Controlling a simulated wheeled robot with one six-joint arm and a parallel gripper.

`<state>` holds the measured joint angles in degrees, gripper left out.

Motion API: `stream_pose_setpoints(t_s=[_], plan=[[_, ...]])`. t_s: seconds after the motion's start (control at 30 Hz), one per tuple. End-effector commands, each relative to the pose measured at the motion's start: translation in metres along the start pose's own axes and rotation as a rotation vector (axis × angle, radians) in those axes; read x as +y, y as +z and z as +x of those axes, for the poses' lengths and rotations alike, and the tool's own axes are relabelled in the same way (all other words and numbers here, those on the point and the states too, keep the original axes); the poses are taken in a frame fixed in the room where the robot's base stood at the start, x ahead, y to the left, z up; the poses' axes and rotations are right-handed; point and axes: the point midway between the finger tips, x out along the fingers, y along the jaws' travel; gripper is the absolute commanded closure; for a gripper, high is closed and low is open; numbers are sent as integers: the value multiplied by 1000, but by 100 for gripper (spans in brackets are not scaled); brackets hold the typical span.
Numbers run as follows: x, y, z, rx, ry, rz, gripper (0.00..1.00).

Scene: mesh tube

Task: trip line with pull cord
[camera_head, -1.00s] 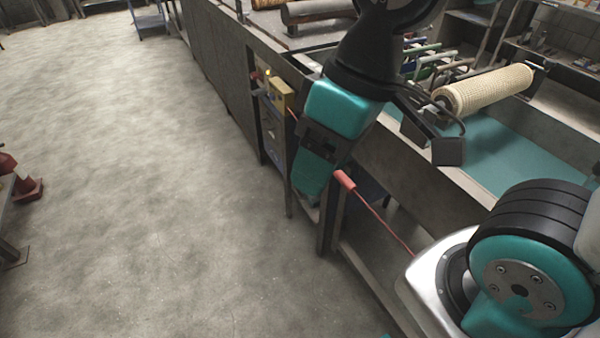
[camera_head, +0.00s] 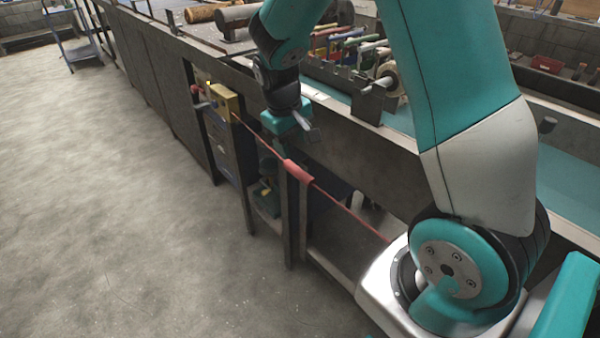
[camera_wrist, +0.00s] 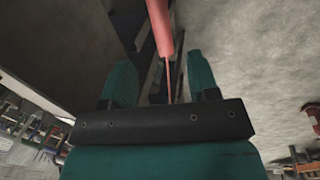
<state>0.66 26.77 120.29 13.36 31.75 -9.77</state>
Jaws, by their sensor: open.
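A red pull cord runs from a yellow box (camera_head: 224,101) on the bench's side down to the right, towards my base. A thicker red handle (camera_head: 298,172) sits on the cord. My gripper (camera_head: 268,150) is beside the cord, between the yellow box and the handle. In the wrist view the open fingers (camera_wrist: 162,78) point at the cord. The handle (camera_wrist: 159,28) is just beyond the fingertips, and the thin cord (camera_wrist: 169,82) shows between the fingers. I cannot tell the depth between cord and fingers.
The long bench (camera_head: 150,62) with machinery runs along the right. Its legs and a lower shelf lie under the cord. A red knob (camera_head: 195,89) is left of the yellow box. The grey floor (camera_head: 100,220) on the left is clear. A blue stand (camera_head: 75,45) is far back.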

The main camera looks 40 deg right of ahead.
Motion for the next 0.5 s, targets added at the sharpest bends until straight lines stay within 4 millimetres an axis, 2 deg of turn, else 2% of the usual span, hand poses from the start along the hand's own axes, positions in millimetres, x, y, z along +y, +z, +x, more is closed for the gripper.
stream_pose_setpoints(t_s=[0.03,0.2,0.33,0.5], plan=[[0,1,14,-5,-1,0,45],[-1,1,53,-5,-2,0,45],[-1,1,76,-4,-2,0,45],[0,0,94,0,-1,0,45]])
